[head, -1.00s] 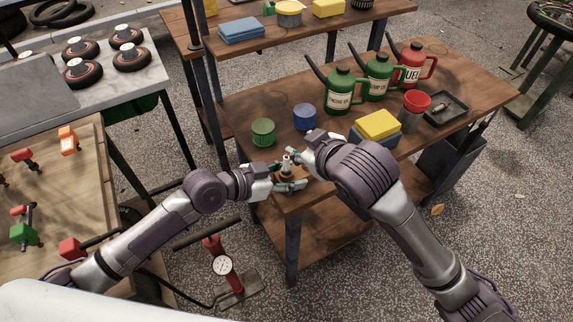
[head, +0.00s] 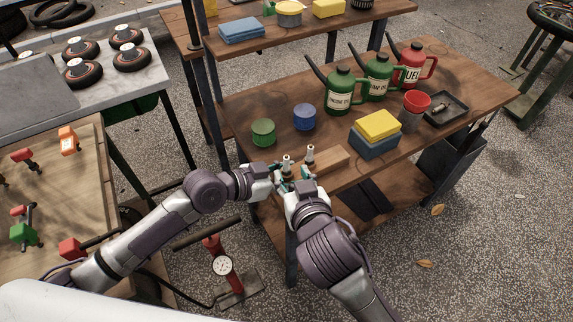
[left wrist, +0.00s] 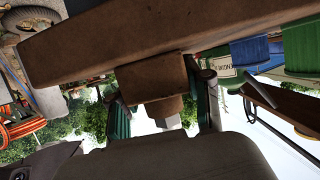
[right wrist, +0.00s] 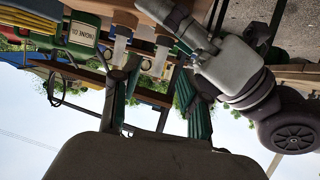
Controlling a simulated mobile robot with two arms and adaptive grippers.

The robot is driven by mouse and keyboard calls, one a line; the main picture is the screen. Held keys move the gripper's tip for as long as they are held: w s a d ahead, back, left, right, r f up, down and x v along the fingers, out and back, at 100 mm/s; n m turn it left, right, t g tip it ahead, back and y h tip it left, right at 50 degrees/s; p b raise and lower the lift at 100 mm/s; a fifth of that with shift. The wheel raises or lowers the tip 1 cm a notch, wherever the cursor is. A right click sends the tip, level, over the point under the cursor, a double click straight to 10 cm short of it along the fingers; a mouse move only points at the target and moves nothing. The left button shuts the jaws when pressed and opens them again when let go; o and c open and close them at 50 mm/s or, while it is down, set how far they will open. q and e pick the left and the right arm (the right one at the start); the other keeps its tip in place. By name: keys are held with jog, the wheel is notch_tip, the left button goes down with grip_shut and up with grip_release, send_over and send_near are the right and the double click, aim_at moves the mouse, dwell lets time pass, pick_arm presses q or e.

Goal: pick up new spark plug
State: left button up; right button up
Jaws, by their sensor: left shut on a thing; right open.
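Two pale spark plugs, one (head: 286,164) near my grippers and one (head: 310,154) to its right, stand upright at a long wooden block (head: 328,161) on the bench's near left corner. They also show in the right wrist view, one (right wrist: 118,47) and the other (right wrist: 160,56), hanging inverted from brown wooden bases. I cannot tell which is new. My left gripper (head: 277,180) is shut on a brown wooden piece (left wrist: 155,80) at the block's left end. My right gripper (right wrist: 158,105) is open and empty, just in front of the plugs; its fingers show apart.
On the bench (head: 240,101) stand a green tin (head: 263,132), a blue tin (head: 305,117), stacked yellow and blue sponges (head: 377,134), a red-rimmed cup (head: 416,106), fluid cans (head: 340,92) and a black tray (head: 446,107). The wood between tins and block is clear.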

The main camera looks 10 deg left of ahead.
aim_at(287, 166)
jog(key=x, duration=0.6)
grip_shut()
